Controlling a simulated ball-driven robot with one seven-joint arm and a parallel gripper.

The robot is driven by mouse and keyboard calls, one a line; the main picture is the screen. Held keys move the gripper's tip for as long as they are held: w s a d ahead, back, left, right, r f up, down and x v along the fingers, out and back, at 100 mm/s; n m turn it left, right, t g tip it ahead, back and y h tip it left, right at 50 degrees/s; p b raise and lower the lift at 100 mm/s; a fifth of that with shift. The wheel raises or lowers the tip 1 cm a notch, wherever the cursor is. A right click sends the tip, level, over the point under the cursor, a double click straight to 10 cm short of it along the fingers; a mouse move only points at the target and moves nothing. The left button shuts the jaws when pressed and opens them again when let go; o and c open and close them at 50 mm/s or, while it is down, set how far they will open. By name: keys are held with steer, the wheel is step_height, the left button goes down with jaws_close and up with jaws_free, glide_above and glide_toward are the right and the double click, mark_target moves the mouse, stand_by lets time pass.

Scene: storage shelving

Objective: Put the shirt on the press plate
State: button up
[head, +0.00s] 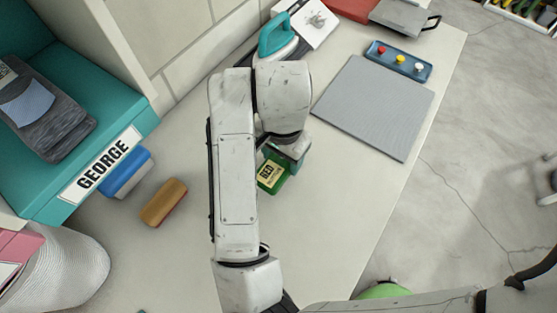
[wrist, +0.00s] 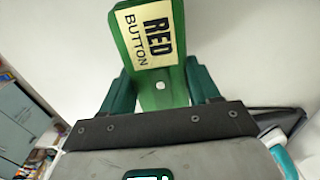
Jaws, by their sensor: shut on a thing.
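A folded dark grey garment (head: 50,120) with a light blue patch lies in the teal compartment at the left; it may be the shirt. A flat grey plate (head: 375,105), likely the press plate, lies bare on the right of the worktop. My gripper (head: 285,160) is over the middle of the worktop, left of and nearer than the plate, and away from the garment. It is shut on a green tag (head: 272,175) with a yellow "RED BUTTON" label. The wrist view shows the tag (wrist: 155,40) between my gripper's teal fingers (wrist: 162,90).
A blue panel (head: 398,62) with red, yellow and white buttons sits behind the plate. A teal iron (head: 277,36) stands at the back. A blue-white block (head: 126,172) and a brown block (head: 163,203) lie near the "GEORGE" label (head: 100,166).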

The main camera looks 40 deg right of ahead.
mark_target(278, 163)
steer(key=shift+w+f, duration=0.35)
steer(key=shift+f, duration=0.05)
steer(key=shift+w+f, duration=0.2)
steer(key=shift+f, duration=1.55)
steer(key=shift+f, duration=0.1)
steer(key=shift+f+b, duration=0.15)
steer(key=shift+b, duration=0.25)
steer(key=o, duration=1.1)
steer(key=shift+r, duration=0.2)
